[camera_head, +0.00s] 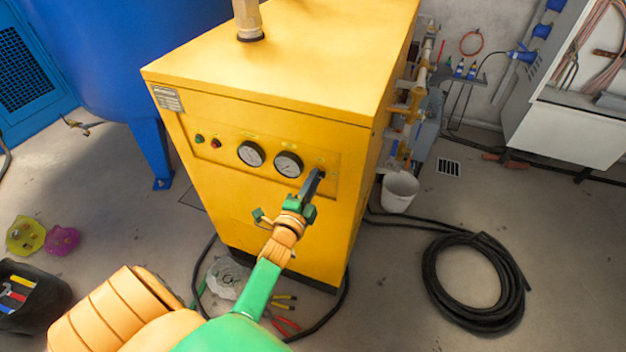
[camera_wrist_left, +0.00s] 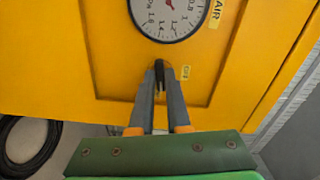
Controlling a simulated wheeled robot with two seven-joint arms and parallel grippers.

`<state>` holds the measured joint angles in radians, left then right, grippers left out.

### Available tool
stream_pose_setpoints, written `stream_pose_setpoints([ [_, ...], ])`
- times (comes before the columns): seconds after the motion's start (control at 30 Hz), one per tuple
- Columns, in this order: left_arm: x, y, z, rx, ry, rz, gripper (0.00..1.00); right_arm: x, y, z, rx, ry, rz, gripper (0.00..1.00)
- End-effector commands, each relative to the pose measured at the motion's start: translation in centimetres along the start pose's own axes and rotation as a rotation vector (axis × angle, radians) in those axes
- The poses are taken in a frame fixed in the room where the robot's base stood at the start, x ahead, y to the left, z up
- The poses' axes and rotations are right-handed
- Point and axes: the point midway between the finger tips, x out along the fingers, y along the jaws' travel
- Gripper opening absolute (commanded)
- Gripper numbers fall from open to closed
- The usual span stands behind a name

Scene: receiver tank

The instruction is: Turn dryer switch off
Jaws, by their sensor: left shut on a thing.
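The yellow dryer cabinet (camera_head: 240,100) stands in the middle of the head view. Its front panel has two small lamps or buttons (camera_head: 207,141) and two round gauges (camera_head: 270,158). My left gripper (camera_head: 318,172) reaches the panel just right of and below the right gauge. In the left wrist view, the fingertips (camera_wrist_left: 159,66) are closed together on a small dark switch (camera_wrist_left: 159,76) below the gauge (camera_wrist_left: 170,10). The fingers hide most of the switch, so its position cannot be told. My right gripper is not in view.
A blue tank (camera_head: 120,50) stands left of the cabinet. Pipes and valves (camera_head: 412,105) run along its right side, with a white bucket (camera_head: 399,190) beside them. A coiled black hose (camera_head: 475,280) lies on the floor at right. Tools (camera_head: 285,322) lie before the cabinet.

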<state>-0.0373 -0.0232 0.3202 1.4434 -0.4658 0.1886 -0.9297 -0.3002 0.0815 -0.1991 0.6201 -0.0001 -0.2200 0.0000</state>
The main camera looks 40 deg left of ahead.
Motion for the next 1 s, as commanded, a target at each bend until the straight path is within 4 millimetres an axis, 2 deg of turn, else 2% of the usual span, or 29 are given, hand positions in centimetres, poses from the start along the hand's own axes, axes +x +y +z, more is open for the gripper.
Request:
stream_pose_setpoints([
  [1.0, 0.0, -0.2, -0.1, -0.956, 0.003, -0.001, 0.0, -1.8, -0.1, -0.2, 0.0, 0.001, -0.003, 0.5],
])
